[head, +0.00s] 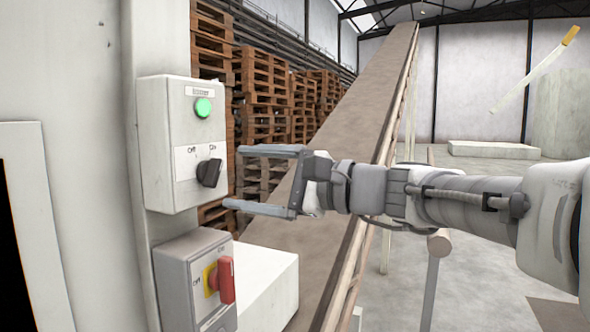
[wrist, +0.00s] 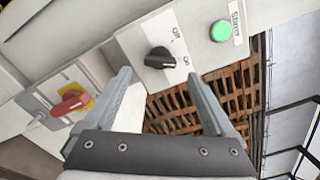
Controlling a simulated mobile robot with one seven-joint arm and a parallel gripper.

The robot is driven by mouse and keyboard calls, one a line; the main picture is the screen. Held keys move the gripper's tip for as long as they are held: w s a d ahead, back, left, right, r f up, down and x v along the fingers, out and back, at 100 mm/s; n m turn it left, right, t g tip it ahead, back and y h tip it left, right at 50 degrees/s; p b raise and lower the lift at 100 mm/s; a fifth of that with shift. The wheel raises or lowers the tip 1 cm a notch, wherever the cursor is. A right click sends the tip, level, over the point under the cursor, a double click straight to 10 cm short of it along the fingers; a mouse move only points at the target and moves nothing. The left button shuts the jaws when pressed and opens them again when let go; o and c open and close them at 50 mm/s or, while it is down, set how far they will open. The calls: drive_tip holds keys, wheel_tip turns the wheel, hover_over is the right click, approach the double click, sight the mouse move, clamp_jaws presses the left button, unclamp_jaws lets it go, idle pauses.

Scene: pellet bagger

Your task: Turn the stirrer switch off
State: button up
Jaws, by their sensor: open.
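The stirrer switch is a black rotary knob (head: 209,172) on a pale control box (head: 157,145) at the left. Its handle points up and right, toward the "On" mark. A green lamp (head: 203,107) above it looks bright. My gripper (head: 233,177) is open and empty, just right of the knob, its fingers reaching left toward it, one higher and one lower. In the wrist view the knob (wrist: 160,58) shows between and slightly beyond my fingertips (wrist: 158,76), with no visible contact. The lamp (wrist: 220,31) and its label are at upper right there.
Below the box is a grey box with a red handle (head: 226,280) on a yellow plate, close under my lower finger. A sloping conveyor (head: 355,110) runs behind my gripper. Pallet stacks (head: 265,90) stand at the back.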

sight(220, 175)
drive_tip(key=shift+x, duration=2.25)
drive_tip(key=shift+c, duration=0.2)
drive_tip(key=c, duration=1.3)
drive_tip(key=shift+f, duration=0.1)
drive_tip(key=shift+c, duration=0.2)
